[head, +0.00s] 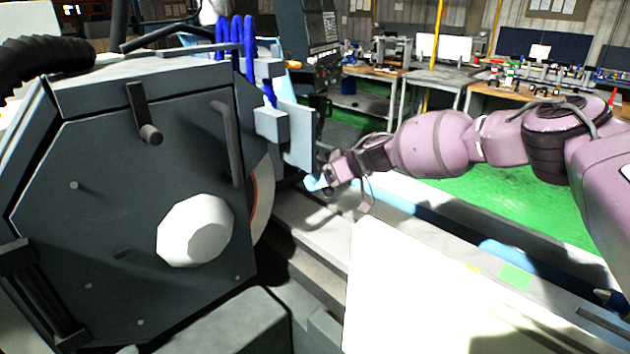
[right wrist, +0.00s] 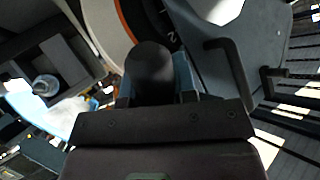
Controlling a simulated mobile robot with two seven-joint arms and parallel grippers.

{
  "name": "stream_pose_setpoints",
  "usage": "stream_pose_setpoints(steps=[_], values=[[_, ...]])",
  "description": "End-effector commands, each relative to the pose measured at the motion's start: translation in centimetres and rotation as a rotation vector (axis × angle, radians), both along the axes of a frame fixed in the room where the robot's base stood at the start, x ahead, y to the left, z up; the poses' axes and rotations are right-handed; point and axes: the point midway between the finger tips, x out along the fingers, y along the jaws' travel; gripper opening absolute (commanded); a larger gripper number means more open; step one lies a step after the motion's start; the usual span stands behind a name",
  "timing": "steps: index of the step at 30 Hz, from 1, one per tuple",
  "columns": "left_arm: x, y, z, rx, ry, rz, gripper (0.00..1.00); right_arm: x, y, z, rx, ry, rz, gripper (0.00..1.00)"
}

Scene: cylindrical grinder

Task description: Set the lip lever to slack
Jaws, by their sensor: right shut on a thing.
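My right gripper (head: 326,180) reaches in from the right, beside the grinding wheel at the grinder's right side. In the right wrist view its two blue-grey fingers (right wrist: 155,85) are shut on a dark, round-ended grip, which I take to be the lip lever (right wrist: 150,65). The lever's lower part and pivot are hidden by the gripper, so its setting cannot be read. In the head view I cannot make out the lever at the fingers. My left gripper is not in view.
The grinder's dark front panel (head: 110,215) fills the left, with a white knob (head: 195,230), a short lever (head: 145,115) and a bent handle (head: 227,140). The orange-ringed wheel (head: 263,195) is close to my right gripper. A pale flat surface (head: 420,300) lies in front. Benches stand behind.

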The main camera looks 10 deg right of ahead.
Motion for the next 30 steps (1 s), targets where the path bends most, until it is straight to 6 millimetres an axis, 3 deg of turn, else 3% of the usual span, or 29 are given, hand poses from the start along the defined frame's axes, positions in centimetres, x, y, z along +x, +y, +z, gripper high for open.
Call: stream_pose_setpoints(steps=[10, 11, 15, 25, 30], values=[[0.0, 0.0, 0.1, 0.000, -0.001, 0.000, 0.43, 0.0, 0.0, 0.0, 0.000, 0.002, 0.001, 0.00], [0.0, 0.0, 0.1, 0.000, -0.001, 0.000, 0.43, 0.0, 0.0, 0.0, 0.000, 0.002, 0.001, 0.29], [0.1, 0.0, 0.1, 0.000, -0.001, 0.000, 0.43, 0.0, 0.0, 0.0, 0.000, 0.002, 0.001, 0.50], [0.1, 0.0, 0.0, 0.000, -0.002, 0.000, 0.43, 0.0, -0.2, 0.1, 0.000, 0.000, 0.000, 0.52], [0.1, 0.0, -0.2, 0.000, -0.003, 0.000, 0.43, -0.3, -1.7, 0.9, -0.001, -0.001, -0.003, 0.52]])
